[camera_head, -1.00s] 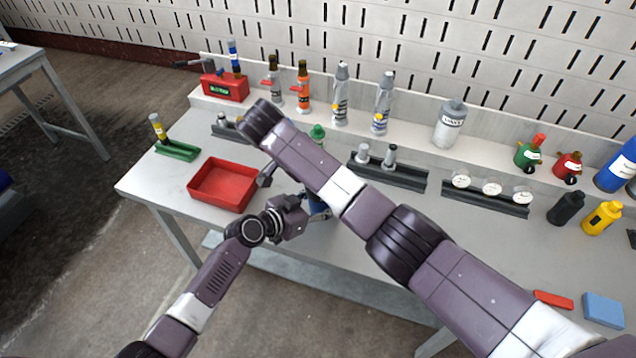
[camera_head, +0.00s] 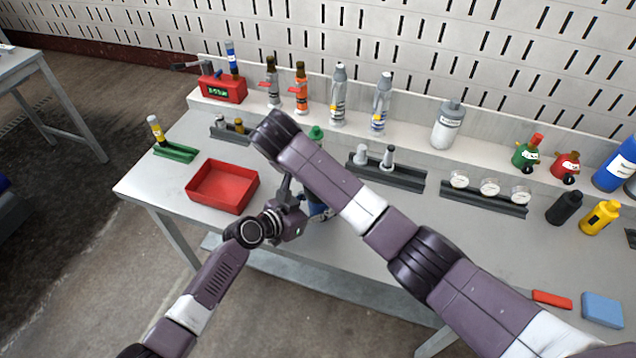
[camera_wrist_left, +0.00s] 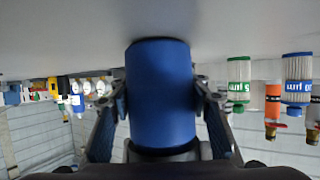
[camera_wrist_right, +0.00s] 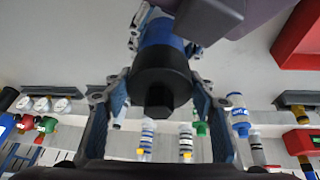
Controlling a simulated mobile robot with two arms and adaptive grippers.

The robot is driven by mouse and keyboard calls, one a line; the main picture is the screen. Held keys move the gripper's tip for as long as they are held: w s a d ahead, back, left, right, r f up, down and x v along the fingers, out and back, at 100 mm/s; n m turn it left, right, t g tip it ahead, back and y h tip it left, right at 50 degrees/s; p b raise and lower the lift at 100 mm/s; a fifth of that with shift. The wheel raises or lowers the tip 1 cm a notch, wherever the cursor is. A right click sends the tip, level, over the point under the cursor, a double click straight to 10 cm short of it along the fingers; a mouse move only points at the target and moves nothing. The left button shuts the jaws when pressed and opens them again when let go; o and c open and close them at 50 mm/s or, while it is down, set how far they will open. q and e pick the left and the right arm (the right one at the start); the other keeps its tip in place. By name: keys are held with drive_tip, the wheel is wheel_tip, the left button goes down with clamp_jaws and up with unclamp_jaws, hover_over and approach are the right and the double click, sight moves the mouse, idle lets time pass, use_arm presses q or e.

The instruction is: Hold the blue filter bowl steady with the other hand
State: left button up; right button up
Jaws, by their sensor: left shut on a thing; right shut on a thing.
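The blue filter bowl (camera_head: 320,208) shows partly behind my arms in the head view. In the left wrist view the bowl (camera_wrist_left: 160,92) stands between my left gripper's fingers (camera_wrist_left: 162,100), which are shut on its sides. My left gripper (camera_head: 306,206) also shows in the head view. In the right wrist view my right gripper (camera_wrist_right: 160,95) is shut on a black round part with a hex end (camera_wrist_right: 160,78). The blue bowl (camera_wrist_right: 160,32) lies in line beyond this part, with left gripper fingers beside it. My right arm hides the right gripper in the head view.
A red tray (camera_head: 222,205) lies to the left of the grippers. Black racks with fittings (camera_head: 387,177) and gauges (camera_head: 485,202) stand to the right. Several filter units line the back ledge. A green holder (camera_head: 176,153) is near the left edge.

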drive_tip(key=shift+n, duration=0.3)
drive_tip(key=n, duration=0.2)
drive_tip(key=shift+f+n+y, duration=0.1)
drive_tip(key=shift+n+y, duration=0.3)
drive_tip(key=n+y, duration=0.1)
drive_tip(key=n, duration=0.2)
drive_tip(key=shift+s, duration=0.1)
drive_tip(key=shift+n+y, duration=0.3)
drive_tip(key=shift+n, duration=0.5)
drive_tip(key=n+y, duration=0.1)
drive_tip(key=n, duration=0.3)
drive_tip(key=shift+n, duration=0.3)
drive_tip(key=shift+d, duration=0.1)
drive_tip(key=n, duration=0.2)
drive_tip(key=shift+n+g+y, duration=0.3)
drive_tip(key=shift+g+y, duration=0.1)
drive_tip(key=n+g, duration=0.1)
drive_tip(key=n, duration=0.2)
drive_tip(key=shift+y, duration=0.3)
